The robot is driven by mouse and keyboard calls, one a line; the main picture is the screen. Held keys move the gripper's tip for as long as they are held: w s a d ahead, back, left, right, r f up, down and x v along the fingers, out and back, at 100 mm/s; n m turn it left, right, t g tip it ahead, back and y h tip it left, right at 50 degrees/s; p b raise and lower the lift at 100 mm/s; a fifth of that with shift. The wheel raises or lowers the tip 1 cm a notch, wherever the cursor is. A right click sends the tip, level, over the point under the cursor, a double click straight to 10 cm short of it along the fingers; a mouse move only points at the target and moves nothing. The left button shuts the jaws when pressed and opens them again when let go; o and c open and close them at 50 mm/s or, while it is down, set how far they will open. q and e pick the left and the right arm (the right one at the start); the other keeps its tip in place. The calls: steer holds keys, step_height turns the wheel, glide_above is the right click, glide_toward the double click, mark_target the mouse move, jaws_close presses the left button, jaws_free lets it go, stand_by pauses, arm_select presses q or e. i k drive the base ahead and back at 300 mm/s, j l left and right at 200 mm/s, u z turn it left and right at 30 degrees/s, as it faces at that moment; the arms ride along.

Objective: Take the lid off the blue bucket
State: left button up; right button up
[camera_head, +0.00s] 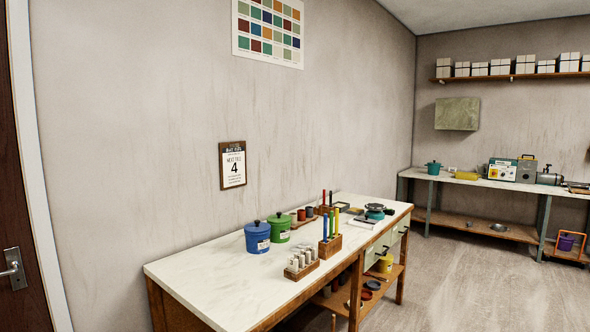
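A blue bucket (257,239) stands upright on the white-topped workbench, near its back edge by the wall. Its dark blue lid (257,225) with a black knob sits on top of it. A small white label is on the bucket's front. Neither of my grippers shows in the head view.
A green lidded bucket (279,229) stands just right of the blue one. A wooden block with white bottles (301,264) and a wooden holder with upright coloured tools (330,244) stand in front. The left part of the workbench (200,274) is bare. Open floor lies to the right.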

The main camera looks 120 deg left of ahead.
mark_target(257, 226)
steer(key=u, duration=4.3)
steer(key=i+l+z, duration=0.1)
steer(key=l, duration=0.3)
steer(key=i+l, duration=0.35)
steer(key=l+z, duration=0.05)
